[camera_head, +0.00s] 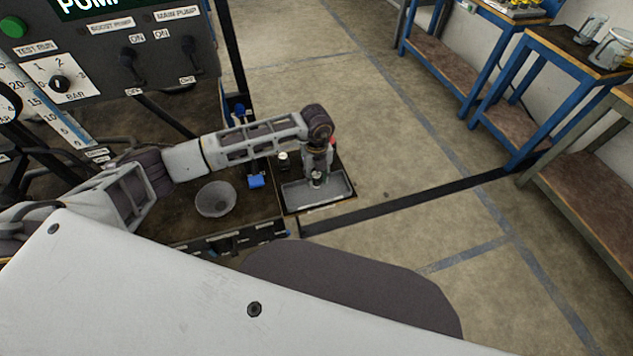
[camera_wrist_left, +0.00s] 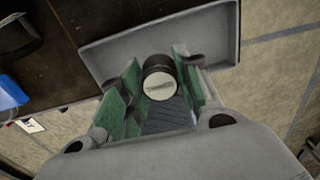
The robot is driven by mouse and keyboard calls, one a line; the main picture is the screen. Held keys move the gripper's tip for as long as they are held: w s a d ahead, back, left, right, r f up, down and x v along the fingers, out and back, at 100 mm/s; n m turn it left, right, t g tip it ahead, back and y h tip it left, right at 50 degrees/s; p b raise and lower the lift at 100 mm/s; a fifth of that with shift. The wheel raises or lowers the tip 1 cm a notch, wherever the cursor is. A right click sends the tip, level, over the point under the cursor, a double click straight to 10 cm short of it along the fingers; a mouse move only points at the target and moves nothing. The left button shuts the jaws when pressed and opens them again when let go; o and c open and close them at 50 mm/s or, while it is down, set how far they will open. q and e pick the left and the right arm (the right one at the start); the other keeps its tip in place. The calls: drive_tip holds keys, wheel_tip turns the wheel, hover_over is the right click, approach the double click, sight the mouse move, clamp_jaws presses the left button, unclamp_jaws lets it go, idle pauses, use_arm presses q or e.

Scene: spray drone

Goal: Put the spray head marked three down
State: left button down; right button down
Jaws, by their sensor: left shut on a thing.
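My left gripper (camera_head: 317,176) points down over the shallow grey tray (camera_head: 340,188) at the bench's right end. In the left wrist view the gripper (camera_wrist_left: 160,88) is shut on a small round spray head (camera_wrist_left: 159,84) with a pale metal face and dark collar. Green finger pads sit on both sides of it. The marking on its face is too small to read. The grey tray (camera_wrist_left: 115,48) lies behind the spray head in that view. I cannot tell whether the spray head touches the tray. My right gripper is not in view.
A grey bowl (camera_head: 215,199) stands left of the tray. A blue part (camera_head: 257,181) and a small pale-topped piece (camera_head: 283,160) are close to the tray's left side. The pump panel (camera_head: 110,50) rises behind. Blue-framed tables (camera_head: 545,65) stand far right, with open floor between.

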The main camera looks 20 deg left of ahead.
sight(317, 183)
use_arm(q)
drive_tip(key=shift+f, duration=0.1)
drive_tip(key=shift+f, duration=1.75)
drive_tip(key=shift+f, duration=0.15)
drive_tip(key=c, duration=1)
unclamp_jaws()
drive_tip(key=shift+r, duration=6.15)
